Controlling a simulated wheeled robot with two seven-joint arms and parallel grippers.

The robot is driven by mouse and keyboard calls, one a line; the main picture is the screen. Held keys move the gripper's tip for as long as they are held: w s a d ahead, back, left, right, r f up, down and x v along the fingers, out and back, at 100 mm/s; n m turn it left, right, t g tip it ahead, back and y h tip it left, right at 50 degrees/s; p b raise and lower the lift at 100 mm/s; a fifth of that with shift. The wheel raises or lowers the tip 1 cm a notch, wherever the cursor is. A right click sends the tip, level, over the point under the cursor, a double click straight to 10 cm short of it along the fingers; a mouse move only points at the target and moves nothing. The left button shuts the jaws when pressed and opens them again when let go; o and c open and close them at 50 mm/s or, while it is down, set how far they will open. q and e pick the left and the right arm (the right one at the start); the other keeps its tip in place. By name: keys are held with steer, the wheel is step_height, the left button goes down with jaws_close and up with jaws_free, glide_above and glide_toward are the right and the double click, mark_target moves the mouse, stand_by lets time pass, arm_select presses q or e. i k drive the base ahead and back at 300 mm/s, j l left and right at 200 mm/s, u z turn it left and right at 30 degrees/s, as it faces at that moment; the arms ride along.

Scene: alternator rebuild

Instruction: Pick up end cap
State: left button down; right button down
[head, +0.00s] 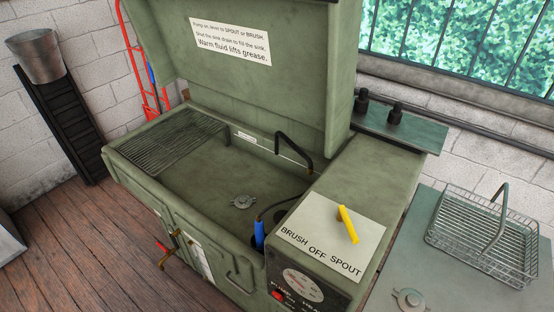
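A similar grey eared part (411,299) lies on the grey-green bench top (385,285) at the bottom right, partly cut off by the picture's edge. Neither of my grippers is in view.
A bent black spout (295,150) rises at the sink's back right. A blue-handled brush (259,235) stands at its front right. A yellow lever (348,225) sits on the selector plate. A wire basket (480,245) stands on the right bench. The raised lid (310,75) stands behind the sink.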

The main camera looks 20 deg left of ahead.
mark_target(244, 201)
steer(key=i+j, duration=0.1)
steer(key=j, duration=0.3)
steer(key=i+j+z, duration=0.1)
steer(key=j, duration=0.35)
steer(key=i+j+z, duration=0.1)
steer(key=j, duration=0.3)
